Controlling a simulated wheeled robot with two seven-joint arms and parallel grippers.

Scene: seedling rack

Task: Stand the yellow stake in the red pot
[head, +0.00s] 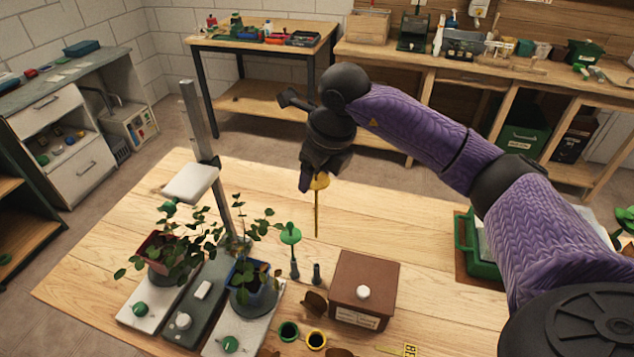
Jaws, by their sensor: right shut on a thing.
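My right gripper (313,180) is shut on the yellow stake (317,208) by its yellow top and holds it upright above the wooden table. The stake's thin lower end points down. The red pot (151,244) stands at the left of the table on a pale tray and holds a leafy plant. The leaves hide much of its rim and soil. The gripper and stake are well to the right of the red pot, apart from it. My left gripper is not in view.
A blue pot (252,297) with a plant stands right of the red one. A grey post (202,125) with a white head (191,183) rises behind them. A green stake (291,236), a brown box (365,270) and small cups stand nearby. The table's back middle is clear.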

